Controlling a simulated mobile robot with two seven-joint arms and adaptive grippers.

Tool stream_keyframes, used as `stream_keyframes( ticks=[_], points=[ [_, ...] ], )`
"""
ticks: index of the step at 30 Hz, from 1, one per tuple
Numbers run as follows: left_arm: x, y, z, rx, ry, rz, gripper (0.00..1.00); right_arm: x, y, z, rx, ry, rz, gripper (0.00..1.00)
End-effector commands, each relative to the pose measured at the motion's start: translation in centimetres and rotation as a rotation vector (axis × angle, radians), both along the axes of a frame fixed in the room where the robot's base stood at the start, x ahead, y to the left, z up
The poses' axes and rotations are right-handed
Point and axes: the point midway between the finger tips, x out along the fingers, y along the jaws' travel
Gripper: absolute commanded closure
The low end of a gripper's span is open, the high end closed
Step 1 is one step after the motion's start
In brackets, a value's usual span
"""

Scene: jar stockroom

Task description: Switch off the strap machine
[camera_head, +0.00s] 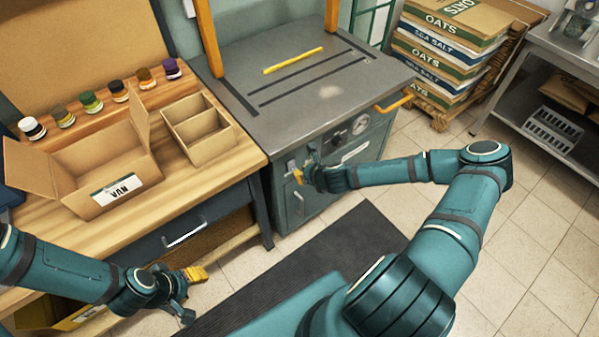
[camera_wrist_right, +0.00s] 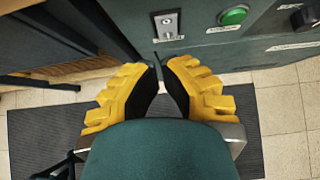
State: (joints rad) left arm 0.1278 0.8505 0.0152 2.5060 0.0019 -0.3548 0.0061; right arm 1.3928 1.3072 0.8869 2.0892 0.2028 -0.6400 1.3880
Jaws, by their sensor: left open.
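The strap machine (camera_head: 300,80) has a grey slotted top, yellow posts and a teal front panel. On that panel are a gauge (camera_head: 360,124) and, in the right wrist view, a metal switch plate (camera_wrist_right: 167,24) and a green button (camera_wrist_right: 233,15). My right gripper (camera_head: 298,174) is in front of the panel's left part. Its yellow fingers, tips close together (camera_wrist_right: 161,66), point at the panel just below the switch plate, with nothing visible between them. My left gripper (camera_head: 188,290) is open and empty, low in front of the workbench. The switch lever's position is too small to tell.
A wooden workbench (camera_head: 225,170) stands left of the machine, holding a carton marked VAN (camera_head: 85,165), a divided box (camera_head: 215,145) and several jars. A dark mat (camera_head: 345,240) lies on the floor. Oats and salt sacks (camera_head: 440,60) are stacked behind right.

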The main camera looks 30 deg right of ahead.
Motion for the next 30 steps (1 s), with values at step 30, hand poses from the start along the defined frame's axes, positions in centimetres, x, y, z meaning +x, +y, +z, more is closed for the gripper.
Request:
stream_keyframes(
  ticks=[30],
  points=[
    [0.5, 0.1, 1.4, 0.002, -0.011, 0.007, 0.53, -3.9, -0.3, 5.2, 0.0, 0.0, 0.0, 1.0]
  ],
)
